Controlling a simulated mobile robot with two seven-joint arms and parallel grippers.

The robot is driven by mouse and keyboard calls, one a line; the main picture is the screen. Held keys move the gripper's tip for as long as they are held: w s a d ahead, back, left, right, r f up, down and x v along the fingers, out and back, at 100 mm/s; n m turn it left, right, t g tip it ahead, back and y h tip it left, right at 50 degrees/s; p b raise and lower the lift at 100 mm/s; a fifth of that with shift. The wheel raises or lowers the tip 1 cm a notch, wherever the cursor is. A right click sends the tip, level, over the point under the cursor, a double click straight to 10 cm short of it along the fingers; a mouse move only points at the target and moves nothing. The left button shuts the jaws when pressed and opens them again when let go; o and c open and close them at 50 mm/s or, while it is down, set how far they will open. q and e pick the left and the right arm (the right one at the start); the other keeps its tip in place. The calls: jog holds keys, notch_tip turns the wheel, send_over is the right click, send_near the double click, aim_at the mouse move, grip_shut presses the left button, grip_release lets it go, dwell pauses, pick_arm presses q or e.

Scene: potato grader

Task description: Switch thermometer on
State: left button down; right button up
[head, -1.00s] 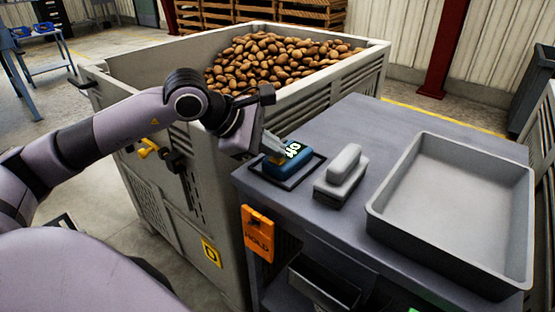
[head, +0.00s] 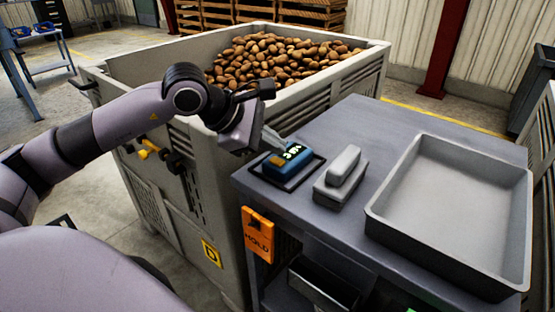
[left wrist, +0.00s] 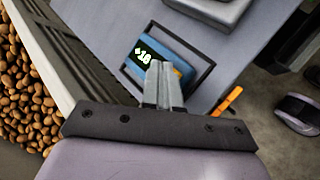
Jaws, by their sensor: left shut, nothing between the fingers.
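The thermometer (head: 288,160) is a blue block with a lit display and an orange button. It lies in a dark-rimmed tray (head: 262,176) at the near left corner of the grey table. In the left wrist view, the thermometer (left wrist: 144,48) shows glowing characters that look like "+18". My left gripper (head: 278,143) is shut and empty, its fingertips just over the thermometer. In the left wrist view, the fingertips (left wrist: 162,72) cover part of the thermometer beside the button. I cannot tell whether they touch it. My right gripper is not in view.
A grey block with a raised handle (head: 343,170) stands right of the thermometer. A large empty grey tray (head: 450,215) fills the table's right side. A crate (head: 150,70) of potatoes stands behind and left. An orange "HOLD" tag (head: 258,235) hangs at the table's front.

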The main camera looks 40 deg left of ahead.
aim_at(273, 165)
pick_arm(q)
notch_tip(273, 165, up, 6)
jog(key=p, duration=0.3)
jog(key=shift+f, duration=0.2)
dwell(0.4)
